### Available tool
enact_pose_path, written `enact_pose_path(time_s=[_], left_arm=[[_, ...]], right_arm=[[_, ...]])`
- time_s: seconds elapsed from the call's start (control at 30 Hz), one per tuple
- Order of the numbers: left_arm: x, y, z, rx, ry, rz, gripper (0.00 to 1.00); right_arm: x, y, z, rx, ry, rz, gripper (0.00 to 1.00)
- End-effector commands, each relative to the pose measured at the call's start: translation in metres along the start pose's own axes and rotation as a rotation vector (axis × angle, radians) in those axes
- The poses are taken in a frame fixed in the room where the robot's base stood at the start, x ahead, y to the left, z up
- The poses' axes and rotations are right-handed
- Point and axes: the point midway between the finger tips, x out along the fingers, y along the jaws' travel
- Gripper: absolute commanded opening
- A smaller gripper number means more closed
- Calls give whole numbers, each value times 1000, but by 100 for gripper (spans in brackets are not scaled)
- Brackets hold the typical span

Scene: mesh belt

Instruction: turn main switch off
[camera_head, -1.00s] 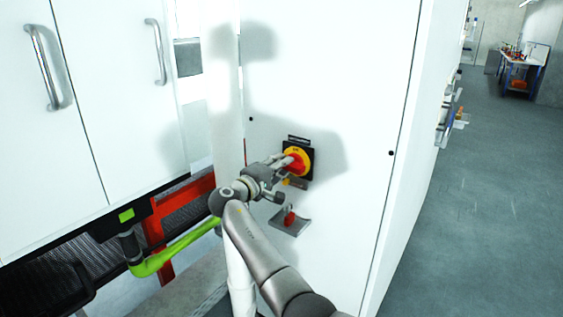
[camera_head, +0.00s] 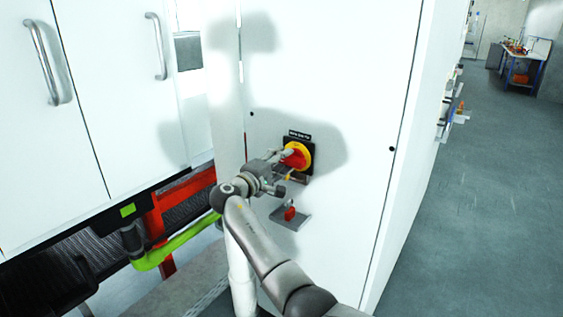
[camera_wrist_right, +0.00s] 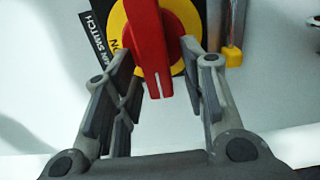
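The main switch is a red handle (camera_wrist_right: 148,40) on a yellow disc (camera_wrist_right: 118,18) with a black plate, on a white cabinet front. In the head view the switch's yellow disc (camera_head: 306,153) is partly behind my right gripper (camera_head: 283,160). In the right wrist view my right gripper (camera_wrist_right: 158,62) is open, with one finger on each side of the red handle. Gaps show between the handle's lower end and both fingers. The letters "ON" show on the disc left of the handle. My left gripper is not in view.
A small grey shelf (camera_head: 297,221) with a red item (camera_head: 290,213) is below the switch. A yellow piece (camera_wrist_right: 232,56) on a metal part is right of the handle in the wrist view. A green tube (camera_head: 165,256) and red frame (camera_head: 154,222) are at left. Open floor (camera_head: 480,190) is at right.

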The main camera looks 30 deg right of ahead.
Motion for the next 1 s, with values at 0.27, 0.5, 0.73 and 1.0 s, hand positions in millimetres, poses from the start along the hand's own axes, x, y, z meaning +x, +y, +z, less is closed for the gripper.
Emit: enact_pose_path(time_s=[0.27,0.5,0.73,1.0], left_arm=[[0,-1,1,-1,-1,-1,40],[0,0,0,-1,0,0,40],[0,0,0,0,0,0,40],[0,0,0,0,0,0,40]], right_arm=[[0,1,0,3,0,0,41],[-28,0,-1,4,3,-1,41],[-78,-1,-1,4,3,-3,41],[-115,0,0,1,1,-1,41]])
